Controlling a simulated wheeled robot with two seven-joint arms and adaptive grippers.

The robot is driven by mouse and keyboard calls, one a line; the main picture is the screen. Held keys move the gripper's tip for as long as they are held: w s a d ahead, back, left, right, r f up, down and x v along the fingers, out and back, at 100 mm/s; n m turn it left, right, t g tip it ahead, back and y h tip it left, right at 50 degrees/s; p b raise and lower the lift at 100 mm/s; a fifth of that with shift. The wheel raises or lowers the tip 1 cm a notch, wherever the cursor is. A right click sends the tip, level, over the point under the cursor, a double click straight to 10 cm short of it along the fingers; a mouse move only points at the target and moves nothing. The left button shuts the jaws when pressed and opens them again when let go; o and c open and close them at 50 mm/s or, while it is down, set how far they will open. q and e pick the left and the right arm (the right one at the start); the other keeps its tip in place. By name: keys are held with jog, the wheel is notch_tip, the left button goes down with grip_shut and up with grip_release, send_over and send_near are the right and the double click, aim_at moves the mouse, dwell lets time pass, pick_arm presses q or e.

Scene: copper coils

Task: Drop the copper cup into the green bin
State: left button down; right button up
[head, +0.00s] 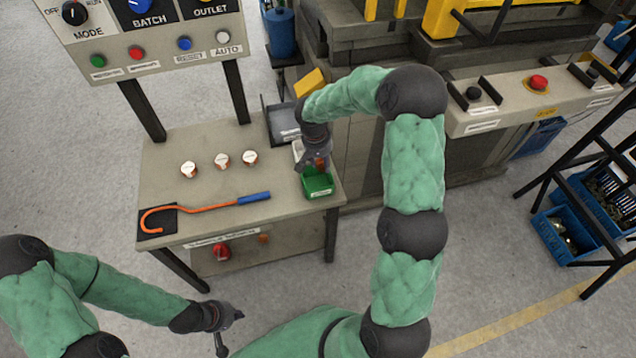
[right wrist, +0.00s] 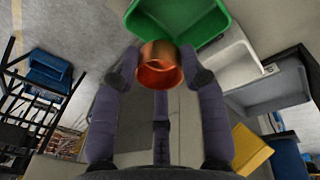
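The copper cup (right wrist: 160,68) sits between the fingertips of my right gripper (right wrist: 166,70) in the right wrist view, its open end facing the camera. The fingers close in on it from both sides. In the head view my right gripper (head: 316,158) is just above and behind the green bin (head: 318,188), with a bit of the copper cup (head: 321,164) showing below it. The green bin also shows beyond the cup in the right wrist view (right wrist: 190,18). My left gripper (head: 226,318) hangs low, away from the table; its fingers are too small to read.
The table (head: 195,190) holds three white-topped round pieces (head: 222,161) and an orange hook with a blue handle (head: 205,205). A white bin (right wrist: 232,62) and a grey tray (head: 282,122) stand by the green bin. A control panel (head: 160,38) rises behind the table.

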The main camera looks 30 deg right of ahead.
jog(key=o, duration=0.3)
jog(key=r, duration=0.4)
jog(key=a+r, duration=0.1)
jog(key=r, duration=0.3)
jog(key=a+r, duration=0.1)
jog(key=r, duration=0.3)
jog(key=shift+s, duration=0.1)
jog(key=s+a+f+n+y, duration=0.3)
jog(key=a+f, duration=0.5)
jog(key=f, duration=0.6)
jog(key=s+a+f+y, duration=0.1)
jog(key=s+a+f, duration=0.3)
jog(key=s, duration=0.3)
jog(key=s+a+f+y, duration=0.1)
jog(key=s+a+f, duration=0.3)
jog(key=s+f, duration=0.3)
jog(key=s+a+f+y, duration=0.1)
jog(key=s+a+f, duration=0.3)
jog(key=s+f, duration=0.2)
jog(key=shift+s+a, duration=0.2)
jog(key=shift+s, duration=0.55)
